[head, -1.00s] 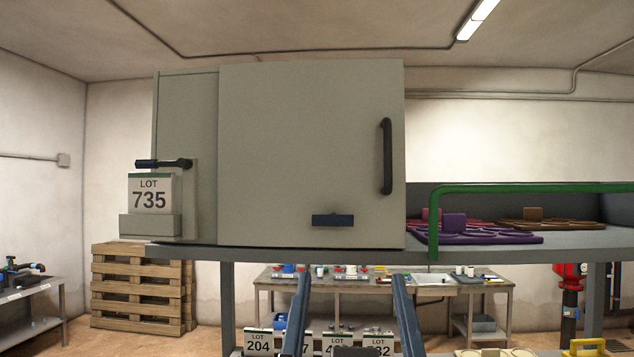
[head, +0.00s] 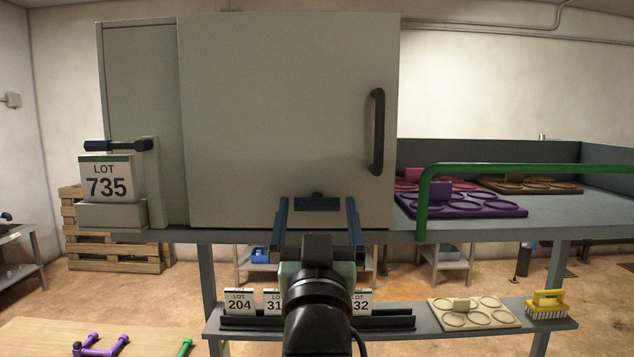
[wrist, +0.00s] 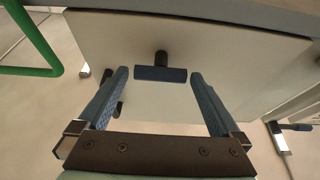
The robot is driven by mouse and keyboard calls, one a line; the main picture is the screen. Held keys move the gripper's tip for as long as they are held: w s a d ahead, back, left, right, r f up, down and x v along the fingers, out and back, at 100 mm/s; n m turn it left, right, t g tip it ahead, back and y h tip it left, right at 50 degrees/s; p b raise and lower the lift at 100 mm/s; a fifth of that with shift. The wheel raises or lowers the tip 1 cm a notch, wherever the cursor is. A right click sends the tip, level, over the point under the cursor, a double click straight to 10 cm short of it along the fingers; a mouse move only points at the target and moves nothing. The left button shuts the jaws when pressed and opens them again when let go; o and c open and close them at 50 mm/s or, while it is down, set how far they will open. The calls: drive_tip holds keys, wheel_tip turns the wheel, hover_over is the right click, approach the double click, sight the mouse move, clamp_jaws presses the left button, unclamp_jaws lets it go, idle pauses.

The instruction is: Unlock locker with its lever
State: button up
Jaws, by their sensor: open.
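The grey locker (head: 280,110) stands on a shelf with its door shut. A black vertical handle (head: 377,132) is on the right of the door. The lever (head: 316,204), a short dark blue bar on a dark stub, lies level low on the door. It also shows in the wrist view (wrist: 160,74). My gripper (head: 317,212) is open in front of the door, one finger to each side of the lever. The wrist view shows a gap between each finger and the bar's ends. How deep the fingertips reach around the bar is hard to tell.
A LOT 735 sign (head: 106,182) and another dark bar (head: 118,146) stand left of the door. A green rail (head: 520,169) edges the shelf on the right, with purple (head: 465,205) and other trays behind. A lower shelf holds lot signs, a cream tray (head: 472,315) and a yellow brush (head: 548,304).

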drive_tip(key=shift+p+x, duration=0.35)
drive_tip(key=shift+x, duration=0.5)
drive_tip(key=shift+w, duration=0.35)
drive_tip(key=shift+r, duration=0.1)
drive_tip(key=shift+s, duration=0.1)
drive_tip(key=shift+c, duration=0.3)
drive_tip(key=c, duration=1.2)
drive_tip(key=shift+o, duration=0.2)
